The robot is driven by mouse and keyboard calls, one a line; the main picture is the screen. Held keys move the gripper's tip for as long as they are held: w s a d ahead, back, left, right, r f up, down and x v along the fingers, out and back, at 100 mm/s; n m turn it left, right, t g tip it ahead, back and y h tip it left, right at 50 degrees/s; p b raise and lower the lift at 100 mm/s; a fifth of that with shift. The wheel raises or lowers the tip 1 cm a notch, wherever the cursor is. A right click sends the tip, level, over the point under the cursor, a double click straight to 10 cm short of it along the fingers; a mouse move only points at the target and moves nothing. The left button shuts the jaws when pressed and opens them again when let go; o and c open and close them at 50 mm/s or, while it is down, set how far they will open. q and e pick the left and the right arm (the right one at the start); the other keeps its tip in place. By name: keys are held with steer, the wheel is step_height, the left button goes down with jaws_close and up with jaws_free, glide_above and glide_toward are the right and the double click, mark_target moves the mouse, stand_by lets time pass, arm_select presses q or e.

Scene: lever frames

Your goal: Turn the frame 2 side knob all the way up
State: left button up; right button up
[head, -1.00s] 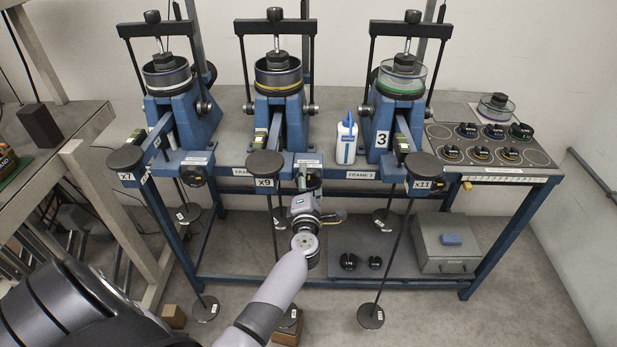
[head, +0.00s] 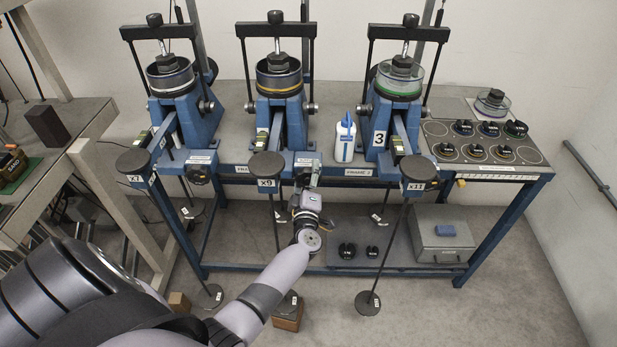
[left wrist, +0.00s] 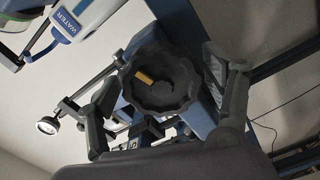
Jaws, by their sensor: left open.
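The middle lever frame (head: 277,105), with the x9 lever end (head: 266,185), is frame 2. Its side knob (left wrist: 162,82) is black, round and scalloped, with a yellow-orange mark on its face, and fills the middle of the left wrist view. My left gripper (head: 308,199) is just below and in front of the frame 2 control box (head: 307,162) in the head view. In the left wrist view my left gripper (left wrist: 168,76) is open, one finger on each side of the knob; I cannot tell whether they touch it. My right gripper is not in view.
The x7 (head: 133,160) and x11 (head: 418,168) lever ends flank the arm, with hanging rods below. A white and blue water bottle (head: 345,140) stands between the middle and right frames. A grey box (head: 443,238) sits on the lower shelf at right.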

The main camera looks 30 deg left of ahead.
arm_select(q)
steer(key=shift+s+d, duration=0.1)
steer(key=p+v, duration=0.2)
steer(key=v, duration=0.2)
steer(key=shift+s+d, duration=0.15)
steer(key=shift+s, duration=0.1)
steer(key=shift+s+d+f, duration=0.1)
steer(key=shift+s+d, duration=0.25)
steer(key=shift+s, duration=0.2)
steer(key=shift+f, duration=0.1)
